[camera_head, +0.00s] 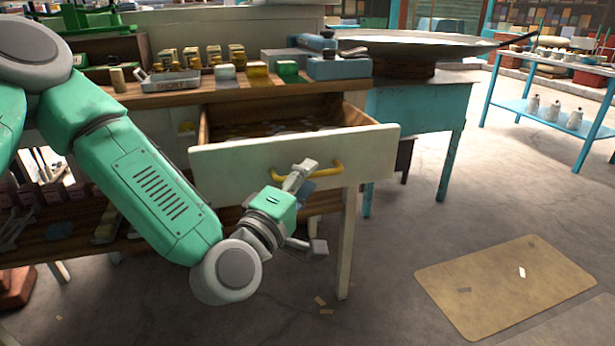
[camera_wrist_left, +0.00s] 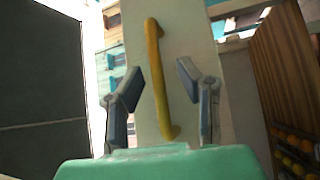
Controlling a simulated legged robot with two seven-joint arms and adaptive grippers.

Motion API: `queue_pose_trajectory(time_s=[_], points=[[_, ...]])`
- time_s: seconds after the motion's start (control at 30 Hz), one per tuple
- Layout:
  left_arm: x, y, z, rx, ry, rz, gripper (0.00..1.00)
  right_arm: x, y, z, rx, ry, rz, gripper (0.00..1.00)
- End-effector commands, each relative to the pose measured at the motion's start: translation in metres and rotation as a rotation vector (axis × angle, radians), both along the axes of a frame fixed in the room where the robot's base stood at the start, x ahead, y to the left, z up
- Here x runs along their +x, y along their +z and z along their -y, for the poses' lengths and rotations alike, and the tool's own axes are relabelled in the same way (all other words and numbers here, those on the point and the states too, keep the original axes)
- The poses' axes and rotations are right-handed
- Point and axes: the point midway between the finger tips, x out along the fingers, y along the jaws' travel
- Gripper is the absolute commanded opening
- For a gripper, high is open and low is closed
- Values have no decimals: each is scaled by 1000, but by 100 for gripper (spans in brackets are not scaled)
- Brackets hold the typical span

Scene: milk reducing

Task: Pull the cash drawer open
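The cash drawer (camera_head: 230,168) has a cream front and stands pulled out of the wooden counter, with coins or similar small pieces on its floor. Its yellow bar handle (camera_head: 323,172) is on the front panel. My left gripper (camera_head: 311,206) is in front of the drawer front, at the handle. In the left wrist view the handle (camera_wrist_left: 157,85) runs upright between the two spread fingers of my left gripper (camera_wrist_left: 160,78), with a gap visible on both sides. The gripper is open and holds nothing. My right gripper is not in view.
The wooden counter (camera_head: 150,97) carries a weight set (camera_head: 168,82), small boxes (camera_head: 257,73) and a blue scale (camera_head: 338,68). A teal table (camera_head: 418,100) with a wide pan stands at the right. A tan mat (camera_head: 505,287) lies on the open floor at the right.

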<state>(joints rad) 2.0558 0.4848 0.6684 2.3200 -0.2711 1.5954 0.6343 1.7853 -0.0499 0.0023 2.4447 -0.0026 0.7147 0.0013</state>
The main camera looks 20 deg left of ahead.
Motion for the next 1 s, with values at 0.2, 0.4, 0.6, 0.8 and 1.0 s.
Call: queue_pose_trajectory(time_s=[0.2,0.4,0.6,0.8,1.0], points=[[-36,-8,-14,-6,0,-6,31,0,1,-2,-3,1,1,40],[-57,-12,-18,-6,0,-6,31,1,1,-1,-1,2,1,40],[-61,-11,-18,-3,0,-5,31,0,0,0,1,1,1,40],[-61,-12,-20,-6,1,-5,31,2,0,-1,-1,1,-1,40],[-62,-19,-17,17,-10,-24,31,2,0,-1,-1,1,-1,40]])
